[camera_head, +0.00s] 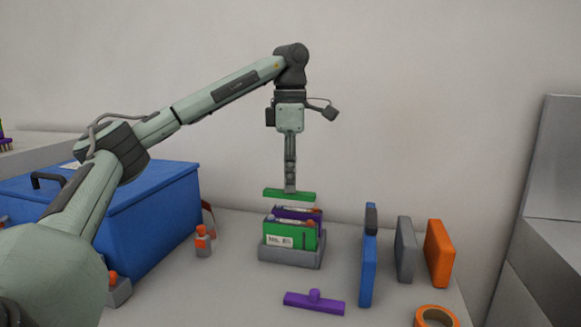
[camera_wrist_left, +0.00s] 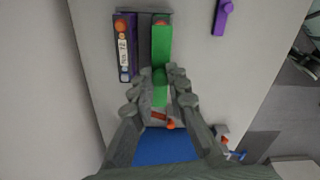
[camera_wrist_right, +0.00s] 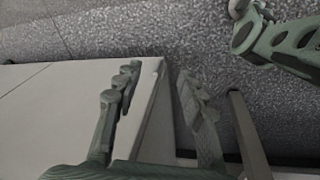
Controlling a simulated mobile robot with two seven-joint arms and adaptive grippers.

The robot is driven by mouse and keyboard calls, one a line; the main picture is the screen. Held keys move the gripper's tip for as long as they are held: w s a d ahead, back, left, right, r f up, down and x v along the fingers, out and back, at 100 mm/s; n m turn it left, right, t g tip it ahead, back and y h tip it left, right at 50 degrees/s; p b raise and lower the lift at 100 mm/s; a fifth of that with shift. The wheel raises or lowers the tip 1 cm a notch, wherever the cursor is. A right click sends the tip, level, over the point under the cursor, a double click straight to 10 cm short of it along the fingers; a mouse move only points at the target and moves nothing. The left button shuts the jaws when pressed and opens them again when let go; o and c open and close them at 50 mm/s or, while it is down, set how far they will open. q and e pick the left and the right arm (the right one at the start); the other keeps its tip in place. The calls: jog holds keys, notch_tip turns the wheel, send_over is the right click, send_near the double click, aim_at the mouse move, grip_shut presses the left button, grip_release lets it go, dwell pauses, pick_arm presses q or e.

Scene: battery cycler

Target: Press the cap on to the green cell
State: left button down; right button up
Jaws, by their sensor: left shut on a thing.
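My left gripper (camera_head: 290,188) points straight down and is shut on the knob of the green cap (camera_head: 278,194). The cap is held level above the green cell (camera_head: 285,237), with a clear gap between them in the head view. The green cell stands upright in a grey tray (camera_head: 290,259), in front of a purple cell (camera_head: 283,212). In the left wrist view the green cap (camera_wrist_left: 161,45) lies between the fingertips and mostly hides the green cell; the purple cell (camera_wrist_left: 124,50) shows beside it. My right gripper (camera_wrist_right: 158,88) is open and empty, away from the cells.
A purple cap (camera_head: 315,300) lies on the table in front of the tray. Blue (camera_head: 368,268), grey (camera_head: 405,250) and orange (camera_head: 437,254) slabs stand to the right, with an orange tape roll (camera_head: 437,317). A large blue box (camera_head: 150,215) is at the left.

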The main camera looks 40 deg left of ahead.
aim_at(291, 196)
pick_arm(q)
jog(key=shift+f, duration=0.9)
jog(key=shift+f+b, duration=0.35)
jog(key=shift+f, duration=0.8)
pick_arm(e)
jog(key=shift+t, duration=0.3)
jog(key=shift+w+a+r, duration=0.25)
jog(key=shift+w+r, duration=0.6)
jog(key=shift+r, duration=0.25)
jog(key=shift+w+a+r, duration=0.2)
jog(key=shift+w+r, duration=0.6)
jog(key=shift+r, duration=0.25)
jog(key=shift+r, duration=0.3)
pick_arm(q)
jog(key=shift+p, duration=0.35)
pick_arm(e)
jog(key=shift+r, duration=0.2)
pick_arm(q)
jog(key=shift+f, duration=0.55)
jog(key=c, duration=1.4)
grip_release()
